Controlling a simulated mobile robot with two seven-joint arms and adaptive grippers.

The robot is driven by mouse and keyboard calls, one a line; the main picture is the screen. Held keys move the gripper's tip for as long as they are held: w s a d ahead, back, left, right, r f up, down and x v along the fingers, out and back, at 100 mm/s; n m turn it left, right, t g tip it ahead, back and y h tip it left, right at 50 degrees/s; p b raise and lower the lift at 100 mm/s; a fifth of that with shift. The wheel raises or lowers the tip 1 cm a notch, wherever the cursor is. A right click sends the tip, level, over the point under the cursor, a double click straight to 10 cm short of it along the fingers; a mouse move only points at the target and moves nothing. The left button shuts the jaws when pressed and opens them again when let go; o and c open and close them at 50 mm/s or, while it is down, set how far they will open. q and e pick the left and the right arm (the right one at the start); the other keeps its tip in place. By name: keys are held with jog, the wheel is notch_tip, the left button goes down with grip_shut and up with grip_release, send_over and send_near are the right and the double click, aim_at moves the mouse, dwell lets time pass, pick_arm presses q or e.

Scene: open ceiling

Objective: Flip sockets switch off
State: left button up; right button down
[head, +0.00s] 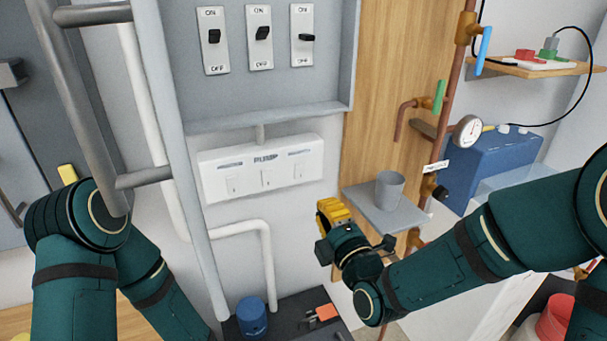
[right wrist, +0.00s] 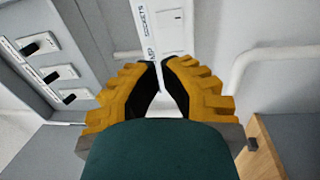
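A white switch box (head: 262,199) on the wall has three sections, each with a small white rocker. The middle label seems to read PUMP. In the right wrist view, the box (right wrist: 161,37) shows a label that seems to read SOCKETS, with a rocker (right wrist: 178,15) beside it. My left gripper is out of view.
A grey panel above holds three black toggles (head: 262,33) marked ON and OFF. A white pipe (head: 265,260) runs below the box. A grey shelf (head: 365,205) with a grey cup (head: 389,190) is right of my right gripper. Copper pipes and a gauge (head: 468,131) stand farther right.

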aim_at(297, 165)
jog(key=shift+r, duration=0.15)
jog(key=x, duration=1.4)
